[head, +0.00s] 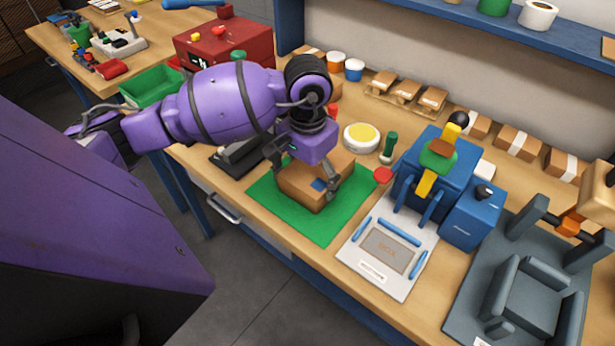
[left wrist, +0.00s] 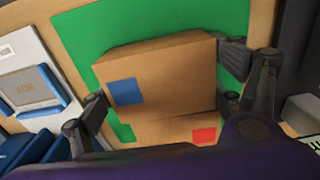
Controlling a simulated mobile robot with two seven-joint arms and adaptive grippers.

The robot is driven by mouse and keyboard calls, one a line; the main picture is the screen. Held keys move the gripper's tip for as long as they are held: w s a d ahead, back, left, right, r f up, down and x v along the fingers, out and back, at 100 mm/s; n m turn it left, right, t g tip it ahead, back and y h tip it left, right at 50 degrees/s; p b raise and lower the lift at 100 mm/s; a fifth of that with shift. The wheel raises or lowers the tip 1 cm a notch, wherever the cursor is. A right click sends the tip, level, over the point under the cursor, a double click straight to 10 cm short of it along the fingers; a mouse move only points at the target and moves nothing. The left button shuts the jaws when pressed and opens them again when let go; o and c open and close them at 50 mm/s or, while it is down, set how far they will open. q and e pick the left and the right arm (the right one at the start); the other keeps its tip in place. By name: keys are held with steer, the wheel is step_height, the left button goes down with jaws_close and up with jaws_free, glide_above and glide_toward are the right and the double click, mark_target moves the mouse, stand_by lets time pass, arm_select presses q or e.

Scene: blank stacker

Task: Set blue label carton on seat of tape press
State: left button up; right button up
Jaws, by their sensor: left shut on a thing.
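The blue label carton (head: 300,189) is a brown box with a blue square on one face. It sits at the green mat (head: 262,208) on the bench. My left gripper (head: 305,170) comes down over it, shut on its sides. In the left wrist view the carton (left wrist: 172,82) is between the two fingers (left wrist: 165,86). A brown face with a red square (left wrist: 204,135) shows below it; I cannot tell if it is a separate box. A grey machine (head: 530,290) with a walled seat stands at the right, apart from the carton. My right gripper is not in view.
A blue press (head: 432,170) with a white plate (head: 387,246) stands between the mat and the grey machine. Several taped cartons (head: 516,138) line the back.

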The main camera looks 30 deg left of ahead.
arm_select(q)
steer(key=shift+f, duration=0.2)
steer(key=o, duration=1.1)
